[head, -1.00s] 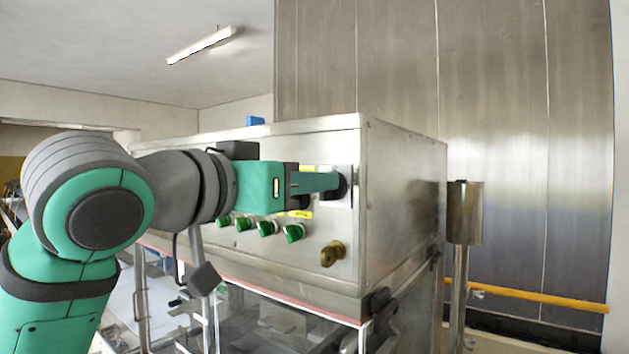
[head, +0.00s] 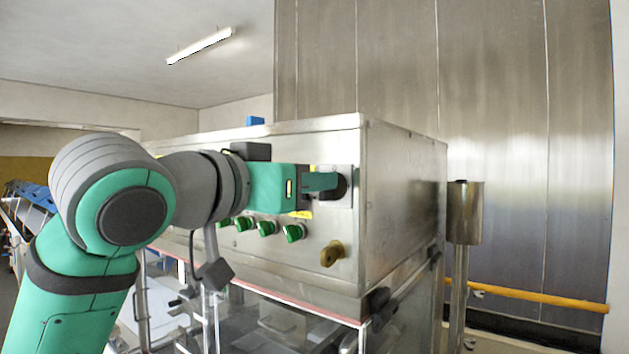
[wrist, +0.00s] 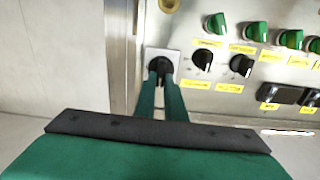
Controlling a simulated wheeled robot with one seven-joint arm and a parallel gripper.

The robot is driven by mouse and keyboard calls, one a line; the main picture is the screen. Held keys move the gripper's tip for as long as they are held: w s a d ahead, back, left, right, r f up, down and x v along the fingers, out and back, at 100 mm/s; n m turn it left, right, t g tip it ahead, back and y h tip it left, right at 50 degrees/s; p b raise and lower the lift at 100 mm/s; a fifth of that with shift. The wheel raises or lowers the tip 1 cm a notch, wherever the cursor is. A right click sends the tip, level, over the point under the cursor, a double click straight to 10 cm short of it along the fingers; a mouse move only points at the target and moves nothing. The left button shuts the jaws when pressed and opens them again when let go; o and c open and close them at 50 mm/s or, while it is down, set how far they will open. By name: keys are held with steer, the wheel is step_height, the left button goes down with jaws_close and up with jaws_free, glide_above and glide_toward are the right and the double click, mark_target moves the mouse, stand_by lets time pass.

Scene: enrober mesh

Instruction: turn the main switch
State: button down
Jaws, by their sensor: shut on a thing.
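The main switch is a black rotary knob on a light square plate (head: 349,172) at the right end of the steel control panel. In the wrist view the black knob (wrist: 160,57) shows between and just beyond my green fingers. My gripper (head: 336,183) reaches it from the left in the head view. Its fingers (wrist: 161,84) are shut on the knob, one on each side. The fingers hide part of the knob in the head view, so its exact angle is hard to read.
Two smaller black selector knobs (wrist: 203,60) sit beside the switch. Several green knobs (head: 293,232) line the panel. A brass-coloured knob (head: 332,253) sticks out below the switch. A steel post (head: 464,214) stands to the right of the cabinet.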

steer(key=m, duration=1.1)
steer(key=f+m, duration=0.1)
steer(key=m, duration=0.5)
steer(key=shift+s+d, duration=0.3)
steer(key=shift+d, duration=0.1)
steer(key=shift+m, duration=0.4)
steer(key=c, duration=1.8)
jaws_free()
steer(key=v, duration=1.1)
